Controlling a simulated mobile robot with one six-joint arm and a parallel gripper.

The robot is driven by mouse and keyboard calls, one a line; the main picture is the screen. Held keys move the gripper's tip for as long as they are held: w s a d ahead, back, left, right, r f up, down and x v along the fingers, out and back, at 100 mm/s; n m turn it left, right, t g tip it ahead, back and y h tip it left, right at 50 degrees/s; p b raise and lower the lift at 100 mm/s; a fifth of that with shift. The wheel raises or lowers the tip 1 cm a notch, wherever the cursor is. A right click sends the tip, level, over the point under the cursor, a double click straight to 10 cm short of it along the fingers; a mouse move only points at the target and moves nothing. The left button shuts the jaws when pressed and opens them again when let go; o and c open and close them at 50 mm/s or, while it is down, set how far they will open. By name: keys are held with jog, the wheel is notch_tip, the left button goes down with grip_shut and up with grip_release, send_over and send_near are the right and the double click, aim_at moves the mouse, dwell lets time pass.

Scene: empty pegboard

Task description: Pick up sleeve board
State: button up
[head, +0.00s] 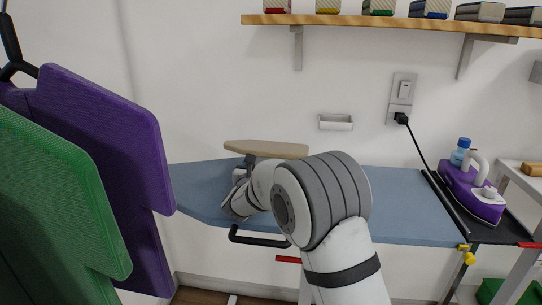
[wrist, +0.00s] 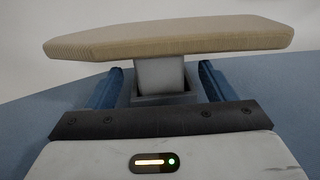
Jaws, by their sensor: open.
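The sleeve board (head: 266,149) is a small beige padded board standing above the blue ironing board (head: 395,196) near its left end. In the wrist view the sleeve board (wrist: 170,38) spans the top of the picture, on a pale post (wrist: 160,75) that rises from a dark base. My gripper (wrist: 163,80) is open, its two blue fingers on either side of the post, below the padded top. In the head view my arm hides part of the ironing board, and the fingertips are hard to make out.
A purple iron (head: 472,189) stands at the ironing board's right end, its cord running to a wall outlet (head: 401,98). Large purple (head: 108,135) and green (head: 52,200) panels hang at the left. A wooden shelf (head: 390,25) crosses the wall above.

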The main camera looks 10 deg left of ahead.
jog(key=w, duration=0.5)
jog(key=shift+w+d+r, duration=0.25)
jog(key=shift+w+d, duration=0.05)
jog(key=shift+w, duration=0.05)
jog(key=c, duration=1.2)
